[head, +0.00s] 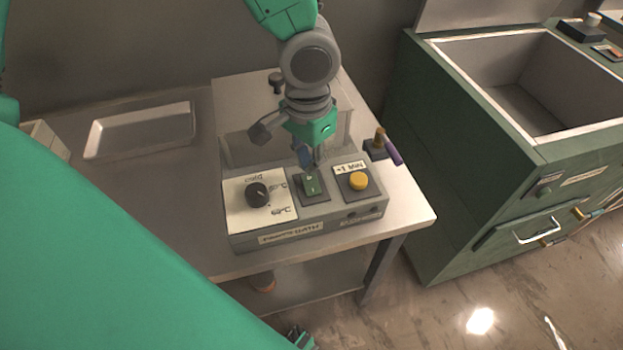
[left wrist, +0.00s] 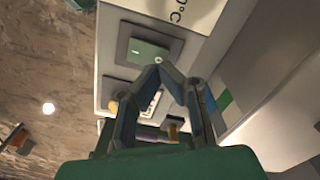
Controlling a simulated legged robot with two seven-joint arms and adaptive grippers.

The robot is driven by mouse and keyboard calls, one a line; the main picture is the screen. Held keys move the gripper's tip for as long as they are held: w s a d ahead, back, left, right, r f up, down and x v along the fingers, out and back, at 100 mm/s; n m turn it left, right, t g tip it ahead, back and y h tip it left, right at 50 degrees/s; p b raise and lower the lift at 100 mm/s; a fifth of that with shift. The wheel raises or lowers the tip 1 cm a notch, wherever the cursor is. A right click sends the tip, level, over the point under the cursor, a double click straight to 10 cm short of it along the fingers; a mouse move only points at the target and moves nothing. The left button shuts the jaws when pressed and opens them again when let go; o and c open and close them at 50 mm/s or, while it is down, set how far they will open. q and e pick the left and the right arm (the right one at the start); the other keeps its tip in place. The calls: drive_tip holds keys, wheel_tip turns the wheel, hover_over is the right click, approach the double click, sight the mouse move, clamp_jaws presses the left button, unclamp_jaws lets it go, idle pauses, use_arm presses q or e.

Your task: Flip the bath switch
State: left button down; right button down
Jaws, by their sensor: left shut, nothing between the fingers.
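The bath control box (head: 330,215) stands on the table with its label toward the front edge. Its green rocker switch (head: 311,184) sits in a dark plate between a black dial and a yellow button. The switch also shows in the left wrist view (left wrist: 146,50). My left gripper (head: 316,162) points down just behind the switch. Its fingers meet at the tips in the left wrist view (left wrist: 160,66), close to the switch plate, with nothing between them. I cannot tell whether they touch it. My right gripper is not clearly seen.
The black dial (head: 257,194) is left of the switch and the yellow button (head: 358,181) right of it. A purple-handled tool (head: 393,152) is near the box's right. An empty tray (head: 140,130) lies at left. A green cabinet with an open basin (head: 480,150) stands at right.

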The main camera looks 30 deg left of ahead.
sight(309, 178)
use_arm(q)
drive_tip(key=shift+d+f, duration=0.15)
drive_tip(key=shift+f, duration=0.05)
idle(0.4)
drive_tip(key=shift+f+b, duration=0.3)
drive_tip(key=shift+f+b, duration=0.6)
drive_tip(key=shift+f, duration=0.35)
idle(0.4)
wheel_tip(309, 178, up, 7)
drive_tip(key=p, duration=0.7)
drive_tip(key=shift+r+p, duration=0.1)
drive_tip(key=shift+p, duration=0.25)
